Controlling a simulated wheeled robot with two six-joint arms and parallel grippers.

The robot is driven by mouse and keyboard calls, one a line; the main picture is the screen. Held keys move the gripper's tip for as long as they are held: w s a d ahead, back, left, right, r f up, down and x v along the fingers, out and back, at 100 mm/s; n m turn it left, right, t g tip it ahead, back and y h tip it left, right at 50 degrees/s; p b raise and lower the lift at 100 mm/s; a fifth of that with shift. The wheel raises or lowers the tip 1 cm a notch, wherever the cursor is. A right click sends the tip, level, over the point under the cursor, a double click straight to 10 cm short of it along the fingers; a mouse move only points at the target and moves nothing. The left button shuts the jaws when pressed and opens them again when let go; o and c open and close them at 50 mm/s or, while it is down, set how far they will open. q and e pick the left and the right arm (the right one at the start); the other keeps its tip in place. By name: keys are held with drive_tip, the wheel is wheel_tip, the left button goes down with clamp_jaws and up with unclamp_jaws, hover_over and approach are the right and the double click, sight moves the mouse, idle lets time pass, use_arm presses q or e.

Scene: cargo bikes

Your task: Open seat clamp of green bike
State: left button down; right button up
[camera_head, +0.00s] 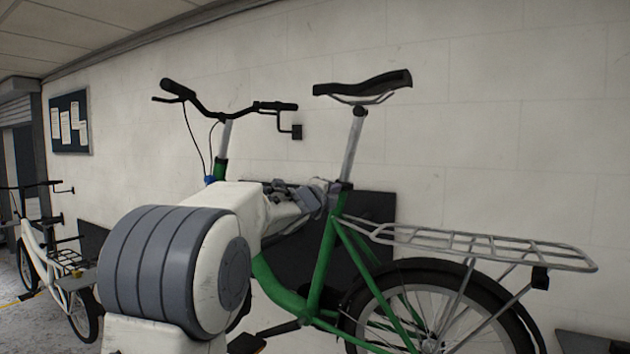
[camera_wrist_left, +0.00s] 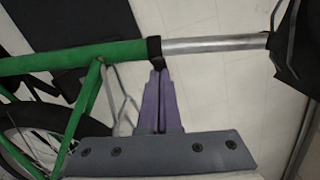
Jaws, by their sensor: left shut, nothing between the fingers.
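The green bike (camera_head: 323,262) stands side-on before the wall, with its black saddle (camera_head: 365,88) on a silver seat post (camera_head: 352,145). The dark seat clamp (camera_head: 342,187) sits where the post enters the green seat tube. In the left wrist view the clamp (camera_wrist_left: 154,50) is a black collar between green tube and silver post. My left gripper (camera_head: 322,188) reaches the clamp from the left. Its two fingers (camera_wrist_left: 160,76) are shut with nothing between them, tips right at the collar's lower edge; I cannot tell whether they touch. Its lever position is unclear. My right gripper is out of view.
A silver rear rack (camera_head: 485,245) extends right from the seat tube over the rear wheel. The handlebar (camera_head: 222,108) stands to the left. A white bike (camera_head: 55,265) is at far left. The wall above the rack is clear.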

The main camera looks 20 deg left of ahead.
use_arm(q)
drive_tip(key=shift+w+a+r, duration=0.15)
drive_tip(key=shift+w+a, duration=0.05)
drive_tip(key=shift+a, duration=0.3)
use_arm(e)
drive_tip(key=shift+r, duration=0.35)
use_arm(q)
drive_tip(key=shift+a, duration=0.15)
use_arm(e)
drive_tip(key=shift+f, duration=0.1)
